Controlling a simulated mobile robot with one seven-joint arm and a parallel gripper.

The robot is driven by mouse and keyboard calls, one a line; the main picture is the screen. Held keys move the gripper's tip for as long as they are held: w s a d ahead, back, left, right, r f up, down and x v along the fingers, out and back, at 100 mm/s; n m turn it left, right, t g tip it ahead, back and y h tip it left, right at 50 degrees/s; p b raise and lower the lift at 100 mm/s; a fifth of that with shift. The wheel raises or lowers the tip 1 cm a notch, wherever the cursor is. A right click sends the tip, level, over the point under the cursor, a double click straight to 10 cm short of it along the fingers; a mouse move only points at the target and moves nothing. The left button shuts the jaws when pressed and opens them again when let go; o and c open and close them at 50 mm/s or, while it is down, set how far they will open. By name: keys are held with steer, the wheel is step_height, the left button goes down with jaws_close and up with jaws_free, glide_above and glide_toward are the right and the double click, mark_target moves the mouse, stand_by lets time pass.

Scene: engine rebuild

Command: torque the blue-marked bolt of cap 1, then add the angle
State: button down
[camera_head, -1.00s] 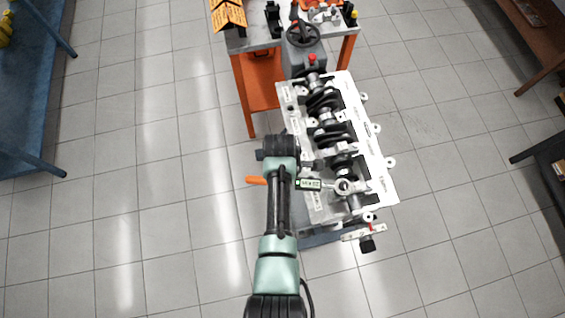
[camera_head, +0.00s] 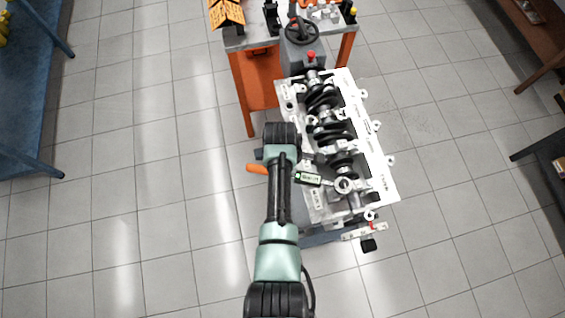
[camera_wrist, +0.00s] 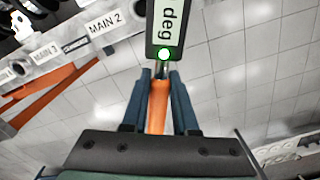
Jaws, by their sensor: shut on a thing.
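My gripper (camera_wrist: 159,85) is shut on the orange handle (camera_wrist: 157,108) of a torque wrench, whose handle end (camera_head: 257,169) sticks out left of my arm in the head view. The wrench's display (camera_head: 307,179) faces up and reads "deg" in the wrist view (camera_wrist: 168,25), with a green light lit below it. The wrench's round head (camera_head: 344,186) sits over the near end of the crankshaft in the engine block (camera_head: 380,172). The bolt under the head and any blue mark are hidden or too small to tell.
The wrist view shows "MAIN 2" (camera_wrist: 104,22) and "MAIN 3" labels along the block's edge. The block is on a stand with a handwheel (camera_head: 302,32). An orange-legged bench (camera_head: 242,85) stands behind. A small gauge-like part (camera_head: 368,244) hangs at the near end.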

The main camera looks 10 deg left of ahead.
steer(key=shift+w+r, duration=0.1)
steer(key=shift+w, duration=0.35)
steer(key=shift+w+d+m+b, duration=0.15)
steer(key=shift+w+m+b, duration=0.45)
steer(key=shift+w+m, duration=0.1)
steer(key=shift+w, duration=0.1)
steer(key=shift+w+d+m+b, duration=0.15)
steer(key=shift+w+m+b, duration=0.45)
steer(key=shift+w+b, duration=0.05)
steer(key=shift+w, duration=0.15)
stand_by(0.4)
steer(key=shift+w+d+m+b, duration=0.3)
steer(key=shift+w+m+b, duration=0.3)
steer(key=shift+b, duration=0.05)
steer(key=shift+w, duration=0.15)
steer(key=shift+w+d+r+m+b, duration=0.1)
steer(key=shift+w+d+m+b, duration=0.25)
steer(key=shift+w+m+b, duration=0.25)
